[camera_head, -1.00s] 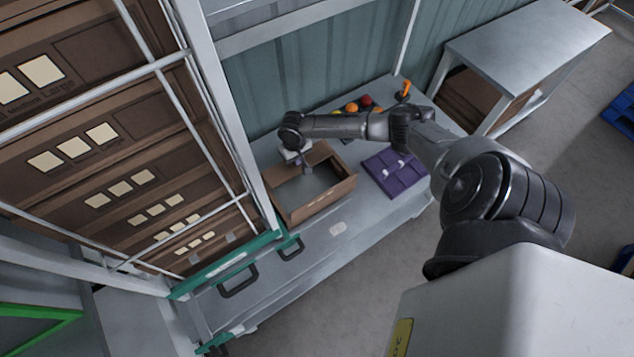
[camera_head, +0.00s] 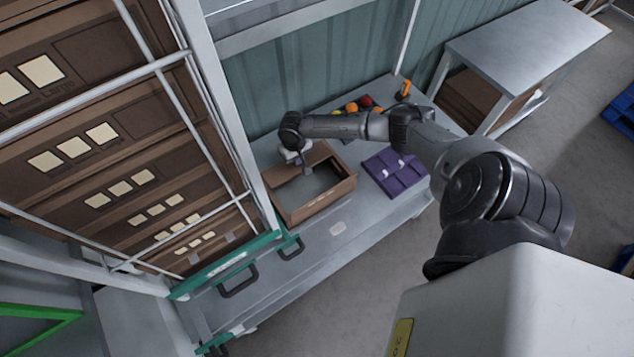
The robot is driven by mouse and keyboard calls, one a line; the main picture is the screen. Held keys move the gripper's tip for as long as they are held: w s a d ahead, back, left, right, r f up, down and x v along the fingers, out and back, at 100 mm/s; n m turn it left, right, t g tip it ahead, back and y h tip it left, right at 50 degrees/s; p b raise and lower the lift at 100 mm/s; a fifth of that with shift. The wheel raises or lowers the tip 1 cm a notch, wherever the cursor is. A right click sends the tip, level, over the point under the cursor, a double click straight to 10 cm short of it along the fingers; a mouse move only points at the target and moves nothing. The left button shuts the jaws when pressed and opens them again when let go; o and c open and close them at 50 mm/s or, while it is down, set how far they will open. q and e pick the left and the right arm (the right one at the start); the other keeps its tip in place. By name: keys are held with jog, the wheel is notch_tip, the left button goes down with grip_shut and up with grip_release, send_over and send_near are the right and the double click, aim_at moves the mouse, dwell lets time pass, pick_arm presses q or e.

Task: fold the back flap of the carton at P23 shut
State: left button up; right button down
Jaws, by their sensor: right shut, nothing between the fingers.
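The open brown carton (camera_head: 322,203) stands on the grey metal bench, and its inside shows grey. A brown flap (camera_head: 315,156) stands up along its back edge, partly hidden behind my right gripper. My right gripper (camera_head: 307,172) points down at the carton's back left part, close to that flap. Its fingers are shut with nothing in them. I cannot tell whether they touch the flap. My left gripper is not in view.
A purple folded item (camera_head: 395,172) lies right of the carton. The bench front (camera_head: 337,228) is mostly clear.

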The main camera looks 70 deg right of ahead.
jog(key=shift+f, duration=0.35)
jog(key=shift+r, duration=0.1)
dwell(0.5)
notch_tip(320, 180, up, 4)
jog(key=p, duration=0.4)
notch_tip(320, 180, up, 3)
jog(key=p, duration=0.4)
dwell(0.6)
jog(key=shift+d, duration=0.1)
